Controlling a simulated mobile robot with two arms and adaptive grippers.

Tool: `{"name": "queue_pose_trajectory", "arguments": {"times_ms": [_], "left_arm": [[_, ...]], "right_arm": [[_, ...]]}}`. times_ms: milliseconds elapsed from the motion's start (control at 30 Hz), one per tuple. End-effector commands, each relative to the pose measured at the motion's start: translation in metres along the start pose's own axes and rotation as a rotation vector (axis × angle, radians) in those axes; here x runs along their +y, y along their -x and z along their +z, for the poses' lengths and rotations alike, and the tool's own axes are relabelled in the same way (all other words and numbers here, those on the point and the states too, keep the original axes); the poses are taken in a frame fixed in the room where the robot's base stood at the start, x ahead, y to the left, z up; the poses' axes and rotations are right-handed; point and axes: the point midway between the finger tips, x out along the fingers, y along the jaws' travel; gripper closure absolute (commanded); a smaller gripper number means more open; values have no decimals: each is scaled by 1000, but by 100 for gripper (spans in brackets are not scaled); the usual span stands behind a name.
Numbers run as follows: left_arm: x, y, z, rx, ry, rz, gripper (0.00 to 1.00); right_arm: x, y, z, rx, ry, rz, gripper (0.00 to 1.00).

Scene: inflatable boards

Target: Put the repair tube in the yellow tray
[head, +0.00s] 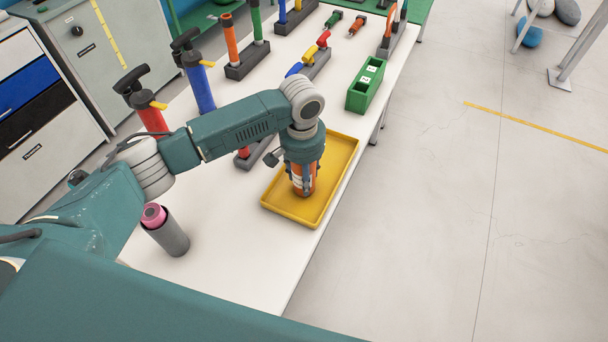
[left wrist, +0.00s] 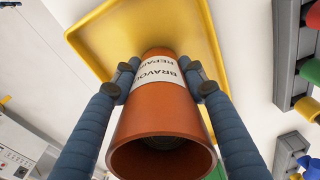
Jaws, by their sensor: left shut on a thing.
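The repair tube is an orange cylinder (left wrist: 158,122) with a white label reading "BRAVO" and "REPAIR". My left gripper (head: 303,178) is shut on it, one finger on each side of the label in the left wrist view. In the head view the tube (head: 312,186) is roughly upright within the outline of the yellow tray (head: 338,160). The tray also shows behind the tube in the left wrist view (left wrist: 95,42). I cannot tell whether the tube's lower end touches the tray floor. The rest of the tray looks empty. My right gripper is out of view.
A green divided box (head: 365,88) stands beyond the tray. A grey cup with a pink roll (head: 168,232) is at the near left. Red and blue pumps (head: 198,85) and tool racks line the table's left and back. The table's right edge is close to the tray.

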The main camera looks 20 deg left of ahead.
Motion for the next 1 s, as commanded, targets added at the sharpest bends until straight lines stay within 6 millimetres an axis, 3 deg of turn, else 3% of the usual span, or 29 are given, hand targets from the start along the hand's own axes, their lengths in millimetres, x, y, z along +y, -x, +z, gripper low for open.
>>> {"name": "queue_pose_trajectory", "arguments": {"times_ms": [33, 100, 467, 667, 1000], "left_arm": [[0, 0, 0, -1, 0, 0, 52], [0, 0, 0, -1, 0, 0, 38], [1, 4, 0, 1, 0, 1, 37], [0, 33, -1, 5, -1, 2, 37], [1, 101, -1, 3, 0, 1, 37]], "right_arm": [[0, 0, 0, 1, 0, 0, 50], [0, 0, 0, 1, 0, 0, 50], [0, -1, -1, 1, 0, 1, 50], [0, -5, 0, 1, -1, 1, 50], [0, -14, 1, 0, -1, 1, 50]]}}
